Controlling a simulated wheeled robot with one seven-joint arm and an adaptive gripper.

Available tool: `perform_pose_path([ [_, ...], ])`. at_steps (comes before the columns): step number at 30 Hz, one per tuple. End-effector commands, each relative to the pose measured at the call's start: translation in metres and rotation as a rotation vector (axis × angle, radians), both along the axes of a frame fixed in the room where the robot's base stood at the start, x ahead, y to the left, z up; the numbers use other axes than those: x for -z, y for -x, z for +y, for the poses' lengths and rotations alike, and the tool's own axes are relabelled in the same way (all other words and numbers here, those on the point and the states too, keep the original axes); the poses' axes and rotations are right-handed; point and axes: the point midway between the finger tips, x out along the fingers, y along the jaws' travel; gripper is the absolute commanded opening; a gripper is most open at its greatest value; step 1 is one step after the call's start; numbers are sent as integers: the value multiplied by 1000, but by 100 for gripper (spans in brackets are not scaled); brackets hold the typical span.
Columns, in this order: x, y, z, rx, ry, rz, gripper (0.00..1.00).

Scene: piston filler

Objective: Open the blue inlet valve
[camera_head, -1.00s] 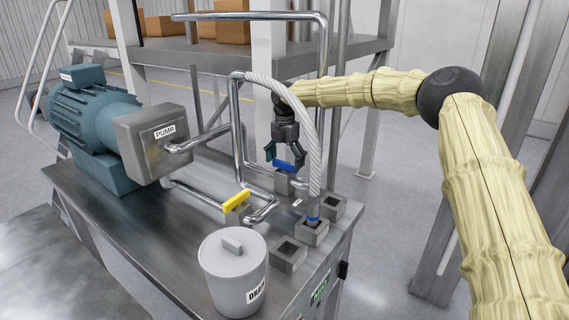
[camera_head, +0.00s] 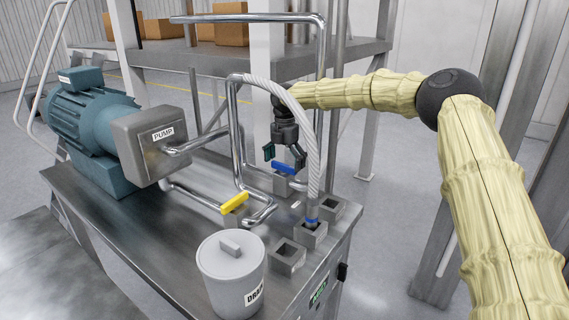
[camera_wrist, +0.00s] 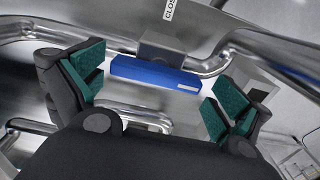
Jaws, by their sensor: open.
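The blue inlet valve handle (camera_head: 284,168) sits on a grey valve block at the back right of the steel bench. In the wrist view the blue handle (camera_wrist: 157,75) lies lengthwise between my two green-padded fingers, with a small pale label at its right end. My gripper (camera_head: 285,158) is just above the handle. It also shows in the wrist view (camera_wrist: 150,92), open, with a finger beyond each end of the handle and clear gaps. It holds nothing. A "CLOS..." label (camera_wrist: 169,9) shows beyond the valve block, partly cut off.
A yellow valve handle (camera_head: 234,203) and bent steel pipes stand left of the blue valve. A white braided hose (camera_head: 307,125) arches close beside my gripper and ends in a socket (camera_head: 312,232). A drain pot (camera_head: 231,272) stands at the front; the pump (camera_head: 160,140) is left.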

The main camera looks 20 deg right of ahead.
Motion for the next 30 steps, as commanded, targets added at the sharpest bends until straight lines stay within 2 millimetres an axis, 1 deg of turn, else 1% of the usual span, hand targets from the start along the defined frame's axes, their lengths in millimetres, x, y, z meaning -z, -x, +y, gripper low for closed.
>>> perform_pose_path([
  [5,-2,0,1,-1,-1,-1,100],
  [8,-10,0,0,0,-1,-1,100],
  [11,-24,0,0,0,-1,-3,100],
  [21,-84,0,-1,0,0,-1,100],
  [27,-109,0,-2,2,-1,-2,100],
  [30,-116,1,-2,1,-1,0,100],
])
